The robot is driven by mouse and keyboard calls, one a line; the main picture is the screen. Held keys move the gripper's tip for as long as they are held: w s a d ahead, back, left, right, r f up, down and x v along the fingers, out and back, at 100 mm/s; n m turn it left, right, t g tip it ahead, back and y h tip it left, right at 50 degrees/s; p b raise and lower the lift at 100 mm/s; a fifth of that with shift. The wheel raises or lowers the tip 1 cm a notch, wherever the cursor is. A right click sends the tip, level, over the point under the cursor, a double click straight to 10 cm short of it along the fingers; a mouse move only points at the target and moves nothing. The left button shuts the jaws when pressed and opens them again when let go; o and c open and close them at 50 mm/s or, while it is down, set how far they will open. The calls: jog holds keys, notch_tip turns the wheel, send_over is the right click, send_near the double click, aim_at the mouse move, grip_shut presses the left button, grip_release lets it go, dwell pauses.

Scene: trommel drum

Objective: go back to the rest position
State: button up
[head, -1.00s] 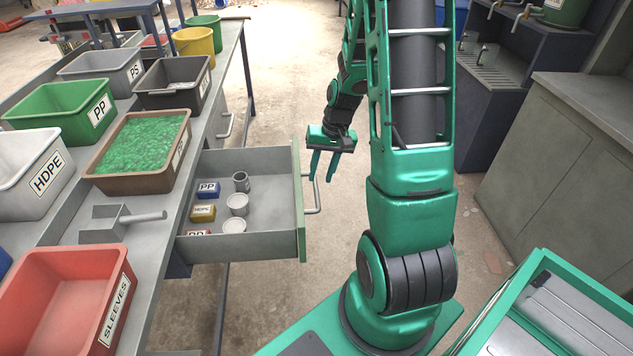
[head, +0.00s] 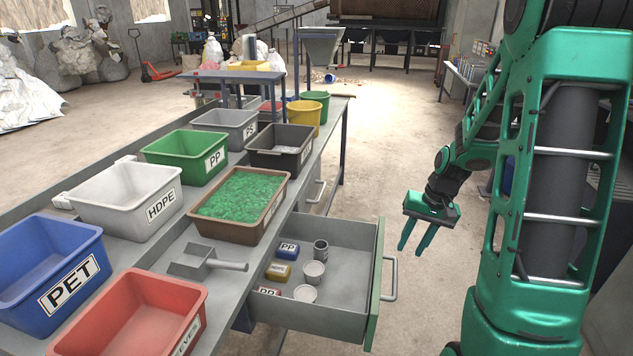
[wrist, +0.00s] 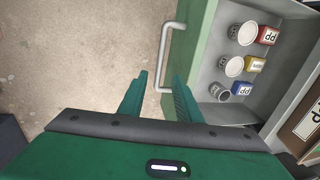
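My gripper (head: 412,249) hangs in the air to the right of the open drawer (head: 345,252), fingers pointing down, apart and with nothing between them. In the wrist view my gripper (wrist: 158,95) shows its two green fingers spread. The drawer handle (wrist: 165,58) and green drawer front (wrist: 188,60) lie beyond and beside them; the right finger overlaps the front in the picture. I cannot tell any contact there, but the head view shows a gap between fingers and handle.
The drawer holds several small pots and labelled blocks, such as a blue PP block (head: 289,250). Bins stand on the bench, including a brown one of green flakes (head: 228,232), and a metal scoop (head: 200,263) lies there. Floor right of the drawer (head: 385,180) is clear.

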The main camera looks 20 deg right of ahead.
jog(key=s+a+r, duration=0.2)
jog(key=s+r, duration=0.2)
jog(key=s, duration=0.3)
jog(key=s+a+r+h, duration=0.1)
jog(key=s+r, duration=0.3)
jog(key=s, duration=0.4)
jog(key=s+a+r+g, duration=0.1)
jog(key=s+a+r, duration=0.2)
jog(key=s+r, duration=0.2)
jog(key=shift+s+a+h, duration=0.15)
jog(key=shift+s+h, duration=0.15)
jog(key=shift+s, duration=0.9)
